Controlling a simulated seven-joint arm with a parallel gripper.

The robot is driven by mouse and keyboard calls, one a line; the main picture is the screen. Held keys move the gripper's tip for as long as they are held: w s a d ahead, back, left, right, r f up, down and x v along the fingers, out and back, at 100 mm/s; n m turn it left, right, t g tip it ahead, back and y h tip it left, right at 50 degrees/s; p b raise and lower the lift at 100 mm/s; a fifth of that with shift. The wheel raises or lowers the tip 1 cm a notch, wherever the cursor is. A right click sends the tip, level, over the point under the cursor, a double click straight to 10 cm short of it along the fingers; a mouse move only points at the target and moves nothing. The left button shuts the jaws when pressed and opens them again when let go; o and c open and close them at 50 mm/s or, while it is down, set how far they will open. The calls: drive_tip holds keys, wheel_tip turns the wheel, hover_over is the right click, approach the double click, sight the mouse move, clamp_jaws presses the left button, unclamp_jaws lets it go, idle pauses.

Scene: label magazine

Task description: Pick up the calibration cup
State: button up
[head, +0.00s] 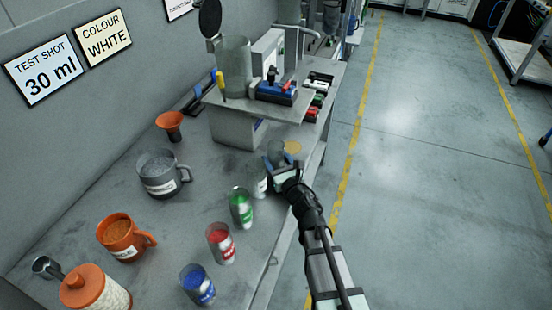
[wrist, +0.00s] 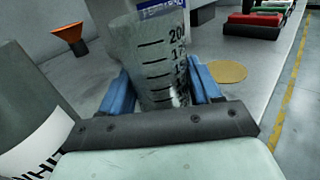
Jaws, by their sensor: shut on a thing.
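In the head view my gripper (head: 280,165) is near the bench's right edge, and the cup is mostly hidden and hard to make out. A flat tan disc (wrist: 226,71) lies on the bench just beyond the gripper. I cannot tell whether the cup's base touches the bench.
A white-labelled canister (wrist: 35,130) stands close at the gripper's left. Green (head: 241,208), red (head: 220,243) and blue (head: 197,285) canisters stand nearer. A grey jug (head: 160,175), orange jug (head: 122,238) and orange funnel (head: 170,126) are at left. A machine (head: 237,120) stands behind.

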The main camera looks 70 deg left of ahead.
drive_tip(key=shift+c, duration=1)
drive_tip(key=shift+r, duration=0.1)
